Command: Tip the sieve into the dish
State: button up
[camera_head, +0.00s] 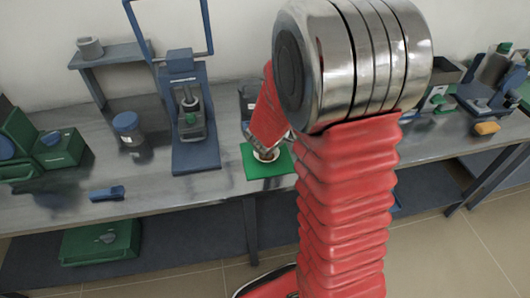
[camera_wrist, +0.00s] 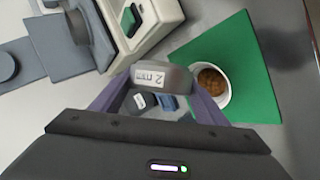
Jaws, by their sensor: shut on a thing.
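The sieve (camera_wrist: 176,78) is a dark grey, round-sided piece with a white label reading "2 mm". My gripper (camera_wrist: 161,84) is shut on it, one finger on each side, in the wrist view. The dish (camera_wrist: 224,97) is small and white, with brown grains inside, just right of the sieve in that view. The dish stands on a green mat (camera_wrist: 262,60). In the head view the dish (camera_head: 268,155) shows on the mat (camera_head: 256,174), just under the end of my arm. The inside of the sieve is hidden, and I cannot tell its tilt.
A blue-framed stand (camera_head: 188,120) is left of the mat. The wrist view shows a pale device (camera_wrist: 150,20) with a green button beside the sieve. The bench front edge is close.

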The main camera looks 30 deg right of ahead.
jog(key=shift+s+d+f+m+t+y, duration=0.15)
jog(key=shift+d+m+t+y, duration=0.05)
jog(key=shift+m+t+y, duration=0.25)
jog(key=shift+s+d+f+m+t+y, duration=0.1)
jog(key=shift+d+f+m+t+y, duration=0.1)
jog(key=shift+m+t+y, duration=0.25)
dwell(0.8)
jog(key=shift+f+y, duration=0.1)
jog(key=shift+y, duration=0.3)
jog(key=shift+s+d+f+m+t, duration=0.1)
jog(key=shift+d+m+t, duration=0.05)
jog(key=shift+m+t, duration=0.2)
jog(key=shift+y, duration=0.3)
jog(key=shift+f, duration=0.1)
jog(key=shift+s+d+f+m+t+y, duration=0.15)
jog(key=shift+f+m+t+y, duration=0.35)
jog(key=shift+m+t+y, duration=0.4)
jog(key=shift+t, duration=0.35)
